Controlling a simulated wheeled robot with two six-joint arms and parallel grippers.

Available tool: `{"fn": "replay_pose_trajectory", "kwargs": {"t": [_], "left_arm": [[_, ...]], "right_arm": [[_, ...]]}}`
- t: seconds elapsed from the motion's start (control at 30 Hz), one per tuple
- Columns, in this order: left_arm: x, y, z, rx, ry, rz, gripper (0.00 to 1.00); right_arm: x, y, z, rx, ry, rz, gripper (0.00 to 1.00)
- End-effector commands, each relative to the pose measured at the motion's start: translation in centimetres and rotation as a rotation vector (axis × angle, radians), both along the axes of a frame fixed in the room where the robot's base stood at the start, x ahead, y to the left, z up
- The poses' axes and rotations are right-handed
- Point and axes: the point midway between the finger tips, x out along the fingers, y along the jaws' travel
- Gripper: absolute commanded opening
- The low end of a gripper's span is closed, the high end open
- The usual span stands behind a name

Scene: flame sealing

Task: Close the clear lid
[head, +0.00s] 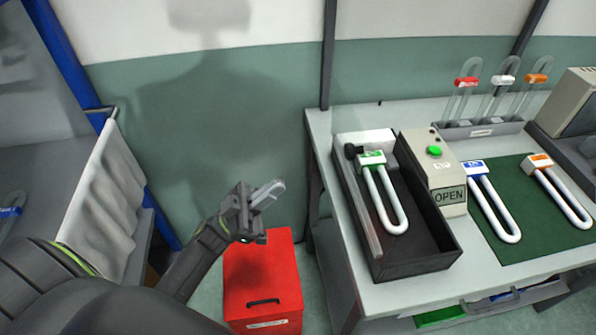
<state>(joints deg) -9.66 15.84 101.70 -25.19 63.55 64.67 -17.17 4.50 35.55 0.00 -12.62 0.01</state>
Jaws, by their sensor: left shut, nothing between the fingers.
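A dark open-topped box (430,252) stands on the table at the right. A white U-shaped tube (393,215) with a green tag lies inside it. A beige control unit (418,150) with a green button and a sign reading OPEN stands against the box's right side. My left gripper (268,192) is shut and empty, left of the table and apart from the box. My right gripper is not in view.
A red bin (262,290) stands on the floor below my left gripper. A green mat (530,235) holds tubes with blue and orange tags. A rack (480,130) of clear tubes stands behind it. The table's left edge lies between my gripper and the box.

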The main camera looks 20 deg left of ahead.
Motion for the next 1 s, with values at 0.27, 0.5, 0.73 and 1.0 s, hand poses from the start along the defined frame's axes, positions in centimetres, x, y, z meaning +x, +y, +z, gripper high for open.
{"fn": "replay_pose_trajectory", "kwargs": {"t": [0.27,0.5,0.73,1.0], "left_arm": [[2.4,-3.3,4.7,-0.006,-0.002,0.003,0.00],[4.7,-6.3,6.4,-0.006,0.003,0.005,0.00],[5.9,-8.1,6.1,-0.004,0.002,0.004,0.00],[6.1,-8.4,5.9,-0.002,0.003,0.005,0.00]], "right_arm": [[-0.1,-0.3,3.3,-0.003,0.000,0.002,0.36],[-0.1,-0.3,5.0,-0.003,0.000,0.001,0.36],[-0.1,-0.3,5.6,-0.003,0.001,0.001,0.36],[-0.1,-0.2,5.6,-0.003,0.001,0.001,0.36]]}}
